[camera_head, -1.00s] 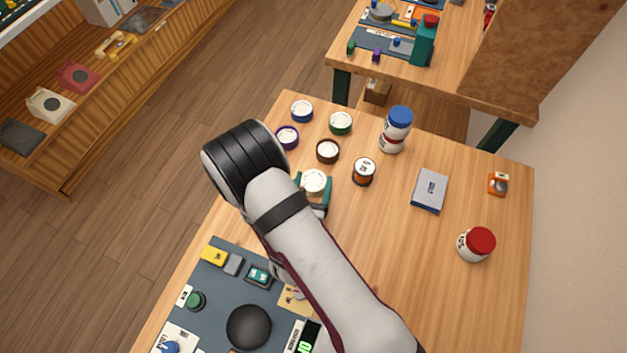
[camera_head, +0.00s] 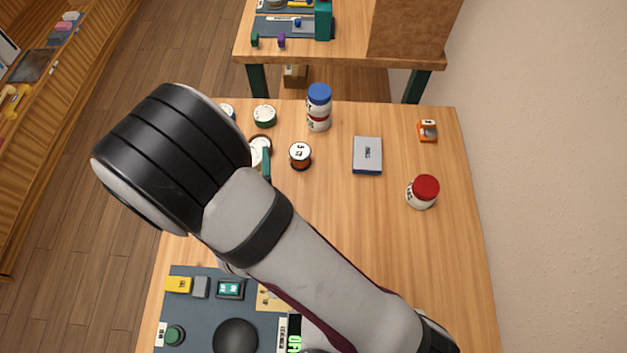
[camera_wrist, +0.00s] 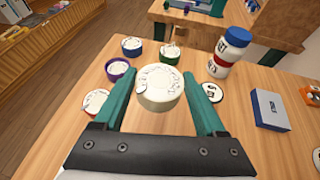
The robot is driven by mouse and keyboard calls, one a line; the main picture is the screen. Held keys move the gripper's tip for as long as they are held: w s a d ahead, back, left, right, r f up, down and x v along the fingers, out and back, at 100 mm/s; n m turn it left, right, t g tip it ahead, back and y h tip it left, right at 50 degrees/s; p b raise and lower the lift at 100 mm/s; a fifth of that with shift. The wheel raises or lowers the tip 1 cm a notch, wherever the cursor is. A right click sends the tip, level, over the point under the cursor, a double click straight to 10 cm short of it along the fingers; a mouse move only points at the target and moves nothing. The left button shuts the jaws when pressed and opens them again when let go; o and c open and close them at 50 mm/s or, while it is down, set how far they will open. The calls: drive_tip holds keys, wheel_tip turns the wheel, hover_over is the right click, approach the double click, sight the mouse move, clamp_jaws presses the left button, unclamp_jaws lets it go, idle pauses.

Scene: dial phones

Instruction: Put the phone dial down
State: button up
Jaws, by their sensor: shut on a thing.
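My gripper (camera_wrist: 160,80) is shut on a round phone dial (camera_wrist: 160,93) with a pale cream side and a white marked face. The dial sits between the two green fingers, face up; its gap to the table is unclear. In the head view my arm hides most of my gripper, and one green finger (camera_head: 266,163) shows. Other dials stand beyond: a blue one (camera_wrist: 132,47), a purple one (camera_wrist: 118,69) and a green one (camera_wrist: 170,51). A reddish one (camera_wrist: 96,103) is partly hidden left of my gripper.
A blue-capped bottle (camera_head: 319,108), a grey-blue box (camera_head: 367,155), an orange item (camera_head: 427,131) and a red-capped jar (camera_head: 422,191) are farther right. The wooden table (camera_head: 345,220) is bare in the middle.

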drive_tip(key=w+d+f+m+h, duration=0.1)
drive_tip(key=d+m+h, duration=0.55)
drive_tip(key=d, duration=0.55)
drive_tip(key=m+g+h, duration=0.5)
drive_tip(key=m+h, duration=0.1)
drive_tip(key=h, duration=0.1)
hover_over(364, 212)
drive_tip(key=shift+m+g, duration=0.3)
drive_tip(key=shift+m, duration=0.05)
wheel_tip(364, 212, down, 8)
drive_tip(key=shift+d+f, duration=0.1)
drive_tip(key=shift+f, duration=0.25)
drive_tip(key=shift+f, duration=0.1)
